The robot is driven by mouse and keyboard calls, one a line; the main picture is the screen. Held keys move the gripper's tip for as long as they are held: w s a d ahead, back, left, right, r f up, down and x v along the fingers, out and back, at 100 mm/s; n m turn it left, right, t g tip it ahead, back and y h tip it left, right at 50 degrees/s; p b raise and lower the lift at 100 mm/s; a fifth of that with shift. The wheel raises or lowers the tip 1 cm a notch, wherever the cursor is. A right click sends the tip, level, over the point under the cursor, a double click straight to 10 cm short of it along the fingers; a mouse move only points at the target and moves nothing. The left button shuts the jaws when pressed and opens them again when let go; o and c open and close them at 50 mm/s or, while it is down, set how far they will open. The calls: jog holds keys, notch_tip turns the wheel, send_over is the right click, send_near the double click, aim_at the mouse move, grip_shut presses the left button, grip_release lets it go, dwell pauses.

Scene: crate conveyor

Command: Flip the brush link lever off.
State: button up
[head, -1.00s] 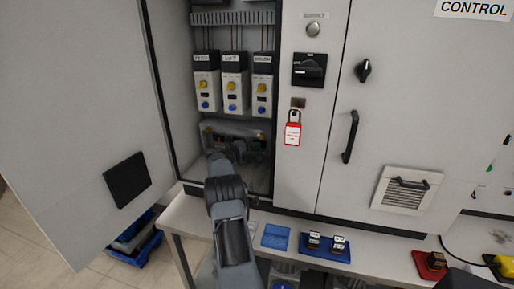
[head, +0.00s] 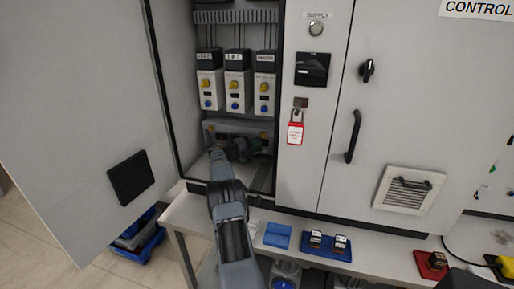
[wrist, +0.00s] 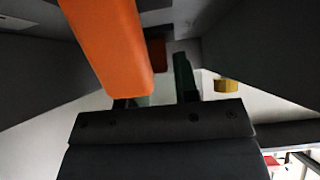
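My gripper (head: 240,150) reaches into the bottom of the open cabinet bay, below the row of drive units. It is small and dark there, and its fingers are not clear in the head view. In the wrist view, the right finger (wrist: 184,75) is dark green, and a gap shows to its left. The left finger is mostly hidden behind a large orange bar (wrist: 105,40), which slants in close to the camera. This bar may be the lever; I cannot tell whether it touches my gripper. No lever can be made out in the head view.
Three drive units (head: 237,82) with yellow and blue knobs hang above my gripper. A red tag and padlock (head: 295,133) hang on the panel to the right. The open cabinet door (head: 90,90) stands to the left. A yellow knob (wrist: 227,85) shows in the wrist view.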

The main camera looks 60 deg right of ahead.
jog(key=shift+o, duration=1.2)
jog(key=shift+a, duration=0.1)
jog(key=v, duration=1.3)
jog(key=shift+a+b, duration=0.3)
jog(key=shift+b, duration=0.15)
jog(key=shift+w, duration=0.15)
